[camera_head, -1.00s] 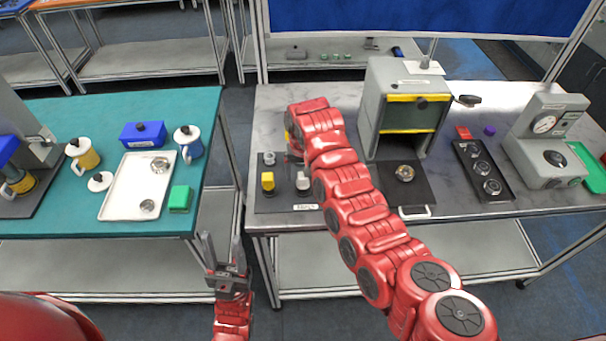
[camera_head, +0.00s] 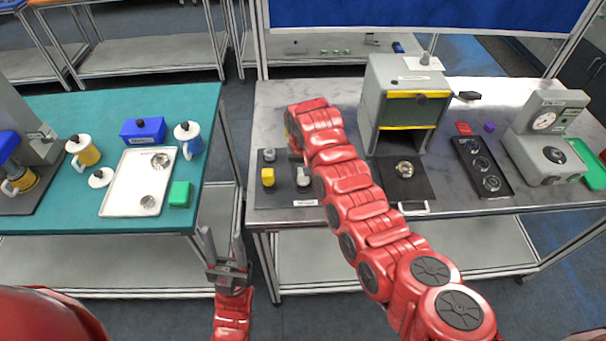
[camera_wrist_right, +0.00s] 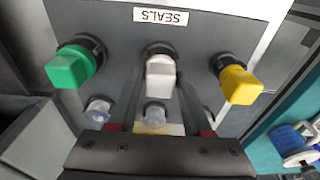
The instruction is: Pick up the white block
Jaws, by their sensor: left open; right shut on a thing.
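The white block (camera_wrist_right: 160,75) stands in the middle of a row on a dark grey panel (camera_wrist_right: 205,35) marked SEALS. In the right wrist view my right gripper (camera_wrist_right: 160,88) has its two dark fingers closed on the block's sides. The block still appears in its dark seat. In the head view the white block (camera_head: 303,181) is partly covered, and my red right arm hides most of that gripper. My left gripper (camera_head: 223,243) is open and empty, in front of the gap between the tables.
A green block (camera_wrist_right: 70,67) and a yellow block (camera_wrist_right: 238,84) flank the white one closely. Clear knobs (camera_wrist_right: 156,114) sit beneath the fingers. A grey box with a yellow-edged opening (camera_head: 408,100) stands right of my arm. The teal table (camera_head: 60,215) is at left.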

